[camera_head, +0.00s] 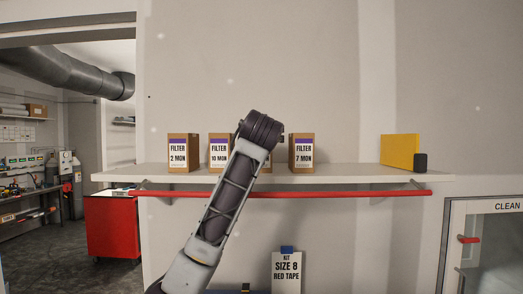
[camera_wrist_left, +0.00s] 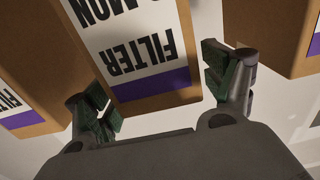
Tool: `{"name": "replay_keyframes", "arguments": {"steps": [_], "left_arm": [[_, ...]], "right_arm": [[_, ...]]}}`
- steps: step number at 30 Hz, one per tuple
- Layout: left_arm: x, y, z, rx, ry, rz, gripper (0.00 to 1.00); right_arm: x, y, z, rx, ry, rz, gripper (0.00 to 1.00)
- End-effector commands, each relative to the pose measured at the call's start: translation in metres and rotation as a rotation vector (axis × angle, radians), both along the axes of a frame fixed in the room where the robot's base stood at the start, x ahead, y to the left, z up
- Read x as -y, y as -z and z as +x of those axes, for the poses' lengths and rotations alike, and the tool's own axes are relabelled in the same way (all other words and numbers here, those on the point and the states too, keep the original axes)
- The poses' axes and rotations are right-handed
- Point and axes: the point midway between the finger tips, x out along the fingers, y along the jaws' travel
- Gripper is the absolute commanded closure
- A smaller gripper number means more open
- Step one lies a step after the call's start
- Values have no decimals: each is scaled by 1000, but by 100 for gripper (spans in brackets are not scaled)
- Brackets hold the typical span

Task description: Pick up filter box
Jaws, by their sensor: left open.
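Brown cardboard filter boxes with white labels and purple bands stand on the wall shelf in the head view: "2 MON" (camera_head: 183,153), "10 MON" (camera_head: 219,153) and "7 MON" (camera_head: 302,153). My left arm rises in front of the shelf, between the "10 MON" and "7 MON" boxes. Its hand is hidden behind the wrist there. In the left wrist view my left gripper (camera_wrist_left: 165,90) is open, its fingers on either side of a filter box (camera_wrist_left: 140,50) that appears upside down. The number on its label is cut off. Contact cannot be told.
The grey shelf (camera_head: 345,173) has a red rail (camera_head: 330,193) along its front. A yellow panel (camera_head: 399,151) and a small black object (camera_head: 420,162) stand at its right. Neighbouring boxes flank the gripper, one at the right (camera_wrist_left: 275,30). A red cabinet (camera_head: 112,225) is at lower left.

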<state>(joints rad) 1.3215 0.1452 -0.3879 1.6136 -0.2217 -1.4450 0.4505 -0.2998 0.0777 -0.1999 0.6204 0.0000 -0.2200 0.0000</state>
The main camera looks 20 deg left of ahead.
Motion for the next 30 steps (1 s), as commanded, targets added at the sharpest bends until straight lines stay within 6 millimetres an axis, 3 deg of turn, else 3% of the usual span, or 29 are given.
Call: {"name": "replay_keyframes", "arguments": {"steps": [7, 23, 30], "left_arm": [[-5, -1, 18, -1, -1, 2, 17], [-6, 0, 20, 0, 0, 0, 17], [-6, 0, 20, 0, 0, 0, 45]], "right_arm": [[0, -9, 0, 0, 0, 0, 60], [3, -9, 0, 0, -1, -3, 60], [4, -9, 0, 0, -2, -4, 60]]}}
